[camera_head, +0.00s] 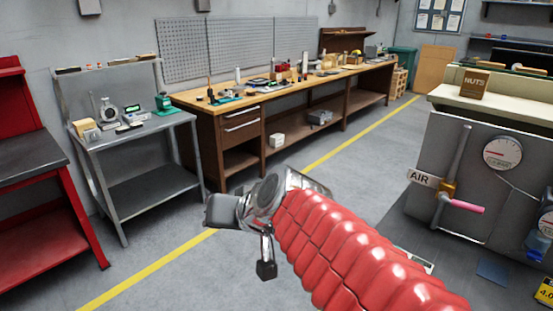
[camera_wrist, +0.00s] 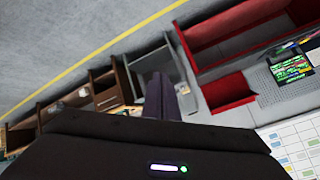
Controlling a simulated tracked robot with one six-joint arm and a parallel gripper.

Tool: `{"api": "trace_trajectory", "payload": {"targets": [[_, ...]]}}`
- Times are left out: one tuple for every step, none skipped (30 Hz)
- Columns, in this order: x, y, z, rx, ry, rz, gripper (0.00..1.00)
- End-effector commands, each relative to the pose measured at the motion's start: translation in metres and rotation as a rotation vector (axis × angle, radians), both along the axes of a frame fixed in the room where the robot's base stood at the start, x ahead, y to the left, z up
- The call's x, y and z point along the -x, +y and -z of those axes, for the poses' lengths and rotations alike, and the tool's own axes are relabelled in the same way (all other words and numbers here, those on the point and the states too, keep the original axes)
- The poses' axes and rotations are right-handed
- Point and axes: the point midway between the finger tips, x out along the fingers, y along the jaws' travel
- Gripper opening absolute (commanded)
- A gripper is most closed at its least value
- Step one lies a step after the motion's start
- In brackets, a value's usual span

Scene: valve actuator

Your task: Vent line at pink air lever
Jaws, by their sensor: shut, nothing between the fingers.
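The pink air lever (camera_head: 466,206) points right from a brass valve (camera_head: 447,190) on a vertical grey pipe, at the right of the head view. A white AIR label (camera_head: 422,179) is just left of the valve. My gripper (camera_wrist: 170,98) shows in the wrist view with its dark fingers shut and empty. In the head view my arm reaches to the left of the lever, well apart from it. The lever is not seen in the wrist view.
A round gauge (camera_head: 502,153) is right of the pipe on the grey panel (camera_head: 428,145). A NUTS box (camera_head: 473,84) stands on the counter above. A grey metal table (camera_head: 150,130) and a long wooden workbench (camera_head: 215,109) stand left and behind. Open floor lies between.

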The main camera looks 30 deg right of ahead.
Motion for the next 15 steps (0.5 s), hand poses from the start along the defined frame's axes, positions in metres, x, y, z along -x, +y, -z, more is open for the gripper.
{"api": "trace_trajectory", "payload": {"targets": [[0.014,0.014,0.01,0.034,0.038,-0.051,0.0],[0.022,0.02,0.016,0.053,0.063,-0.077,0.0],[0.033,0.027,0.025,0.083,0.097,-0.108,0.0],[0.042,0.031,0.031,0.106,0.121,-0.131,0.0],[0.05,0.034,0.037,0.13,0.147,-0.153,0.0],[0.062,0.038,0.045,0.163,0.178,-0.178,0.0],[0.07,0.039,0.051,0.19,0.202,-0.196,0.0],[0.078,0.04,0.056,0.214,0.224,-0.212,0.0],[0.088,0.04,0.062,0.247,0.252,-0.23,0.0],[0.095,0.04,0.066,0.271,0.27,-0.242,0.0],[0.101,0.039,0.07,0.293,0.288,-0.25,0.0],[0.108,0.037,0.074,0.32,0.307,-0.26,0.0],[0.113,0.036,0.077,0.337,0.32,-0.265,0.0],[0.116,0.034,0.078,0.353,0.328,-0.27,0.0],[0.12,0.032,0.08,0.368,0.34,-0.272,0.0]]}}
